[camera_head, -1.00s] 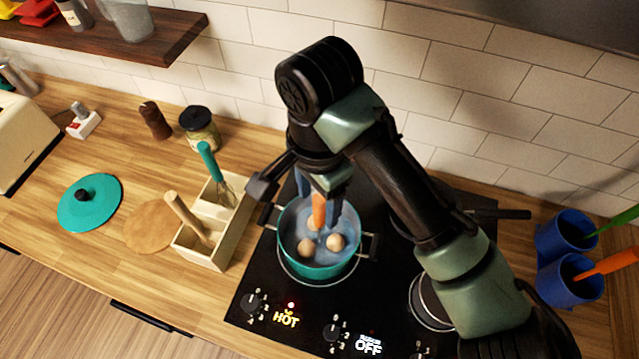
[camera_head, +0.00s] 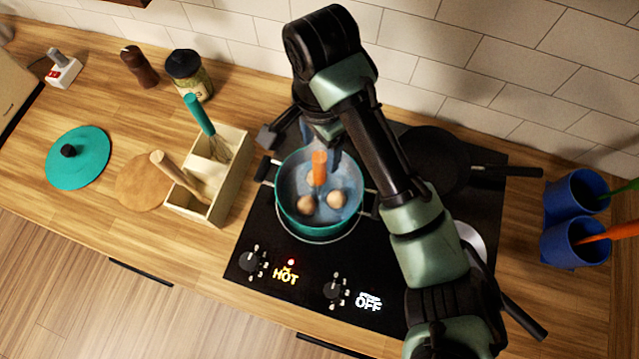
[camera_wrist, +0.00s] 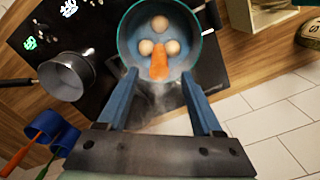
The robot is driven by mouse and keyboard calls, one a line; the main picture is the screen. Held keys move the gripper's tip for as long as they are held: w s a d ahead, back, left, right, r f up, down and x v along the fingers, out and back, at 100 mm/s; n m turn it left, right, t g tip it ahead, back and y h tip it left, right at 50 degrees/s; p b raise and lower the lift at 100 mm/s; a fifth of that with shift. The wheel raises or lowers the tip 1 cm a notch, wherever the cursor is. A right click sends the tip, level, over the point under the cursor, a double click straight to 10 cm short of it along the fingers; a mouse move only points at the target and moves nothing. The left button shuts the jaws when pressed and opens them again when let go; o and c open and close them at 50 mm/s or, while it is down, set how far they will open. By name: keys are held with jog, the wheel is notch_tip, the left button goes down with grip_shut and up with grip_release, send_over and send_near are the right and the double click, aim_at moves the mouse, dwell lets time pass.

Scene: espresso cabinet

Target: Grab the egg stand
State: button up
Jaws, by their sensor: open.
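The egg stand shows as an upright orange handle (camera_head: 319,168) inside a teal pot (camera_head: 284,217) on the cooktop. In the wrist view the orange handle (camera_wrist: 159,66) stands among three eggs (camera_wrist: 160,24); two eggs (camera_head: 336,199) show in the head view. The stand's base is hidden in the bluish pot. My gripper (camera_head: 320,150) is above the pot, pointing down. In the wrist view my gripper (camera_wrist: 159,78) is open, its blue fingers on either side of the handle, with gaps and no visible contact.
The black cooktop (camera_head: 290,250) reads HOT below the pot. A dark pan (camera_head: 437,160) and a metal saucepan (camera_wrist: 68,76) are on it. A wooden utensil box (camera_head: 228,175) stands left of the pot. Blue cups (camera_head: 565,245) are at the right. A tiled wall (camera_head: 480,60) is behind.

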send_over(320, 181)
jog(key=w, duration=0.1)
notch_tip(320, 181, down, 5)
jog(key=shift+w+r+p, duration=0.1)
jog(key=shift+w+p, duration=0.05)
jog(key=shift+p, duration=0.2)
grip_shut()
dwell(1.0)
